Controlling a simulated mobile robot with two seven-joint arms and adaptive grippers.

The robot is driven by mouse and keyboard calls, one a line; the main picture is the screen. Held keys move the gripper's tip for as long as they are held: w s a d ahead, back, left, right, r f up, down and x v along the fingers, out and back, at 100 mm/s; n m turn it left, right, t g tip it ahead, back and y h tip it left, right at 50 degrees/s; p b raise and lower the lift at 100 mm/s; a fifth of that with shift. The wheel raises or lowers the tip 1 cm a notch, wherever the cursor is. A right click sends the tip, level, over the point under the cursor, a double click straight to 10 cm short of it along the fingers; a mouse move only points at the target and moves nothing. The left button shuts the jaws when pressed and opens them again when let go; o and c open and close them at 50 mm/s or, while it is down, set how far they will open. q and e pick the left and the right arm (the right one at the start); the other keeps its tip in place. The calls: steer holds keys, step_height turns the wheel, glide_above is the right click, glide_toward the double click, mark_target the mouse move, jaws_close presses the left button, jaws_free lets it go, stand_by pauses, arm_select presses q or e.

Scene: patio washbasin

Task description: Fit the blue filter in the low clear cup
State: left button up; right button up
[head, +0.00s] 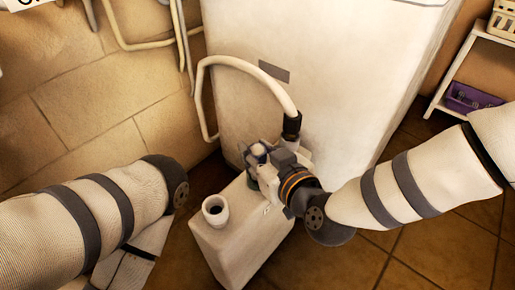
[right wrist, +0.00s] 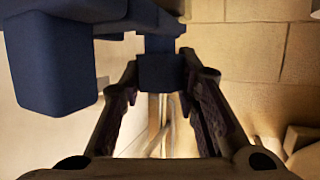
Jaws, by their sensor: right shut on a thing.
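My right gripper (head: 262,163) is over the top of a white canister, pointing away from me. In the right wrist view its two fingers (right wrist: 162,76) are closed on a small dark blue block, which I take to be part of the blue filter (right wrist: 160,70). A larger dark blue piece (right wrist: 52,62) shows at the upper left of that view. In the head view the gripper mostly hides the held thing. A small green part (head: 249,170) shows beside the fingers. I cannot make out the low clear cup for certain. My left gripper is out of view.
The white canister (head: 236,238) has an open neck (head: 215,207) left of my right gripper. A pale hose with a black end (head: 292,125) curves down close behind the gripper. A large white cabinet (head: 330,75) stands behind. A shelf with a purple bin (head: 468,98) is at right.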

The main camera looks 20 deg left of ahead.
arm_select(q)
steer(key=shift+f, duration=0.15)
arm_select(e)
steer(key=shift+f, duration=0.3)
steer(key=o, duration=0.8)
steer(key=shift+o, duration=0.2)
